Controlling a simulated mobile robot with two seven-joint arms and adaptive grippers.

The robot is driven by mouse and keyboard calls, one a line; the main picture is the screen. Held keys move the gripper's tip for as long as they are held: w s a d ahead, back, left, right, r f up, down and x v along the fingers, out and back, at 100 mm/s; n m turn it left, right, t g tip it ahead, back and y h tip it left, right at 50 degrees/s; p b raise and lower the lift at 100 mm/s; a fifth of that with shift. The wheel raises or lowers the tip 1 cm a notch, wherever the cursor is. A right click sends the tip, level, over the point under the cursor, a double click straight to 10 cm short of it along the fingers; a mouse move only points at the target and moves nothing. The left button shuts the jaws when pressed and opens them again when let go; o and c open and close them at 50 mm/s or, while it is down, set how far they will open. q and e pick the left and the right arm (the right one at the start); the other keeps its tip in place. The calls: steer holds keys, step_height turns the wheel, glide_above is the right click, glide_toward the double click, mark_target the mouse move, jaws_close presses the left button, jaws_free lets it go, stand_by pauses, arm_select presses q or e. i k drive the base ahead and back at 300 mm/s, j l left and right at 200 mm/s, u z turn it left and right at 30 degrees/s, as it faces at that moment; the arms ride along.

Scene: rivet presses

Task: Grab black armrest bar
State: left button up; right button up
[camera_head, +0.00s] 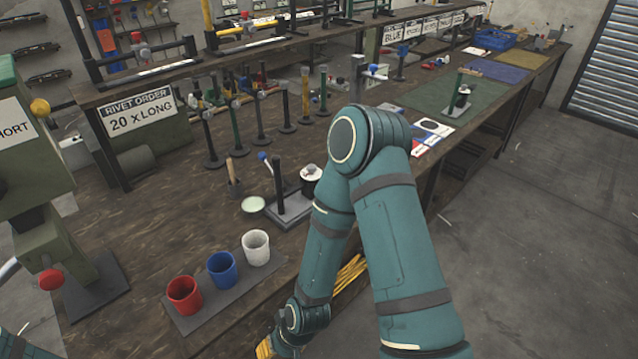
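Several upright bars on round bases stand in a row on the brown workbench (150,215), below the raised shelf. Black ones among them are a bar at the left end (208,135), one near the middle (258,120) and one further right (286,105). I cannot tell which is the armrest bar. My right arm comes in from the bottom right, bends over the bench's front edge and runs down to the bottom edge; its gripper fingers do not show. Only a bit of my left arm shows at the bottom left corner; its gripper is out of view.
Red (184,294), blue (222,269) and white (256,247) cups stand on a grey mat near the front. A small press (286,205) stands behind them, a large green press (40,190) at left. A sign (140,111) reads "RIVET ORDER 20 x LONG". Floor at right is clear.

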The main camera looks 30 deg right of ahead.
mark_target(302, 197)
steer(key=i+l, duration=0.1)
steer(key=l, duration=1.9)
steer(key=i, duration=0.05)
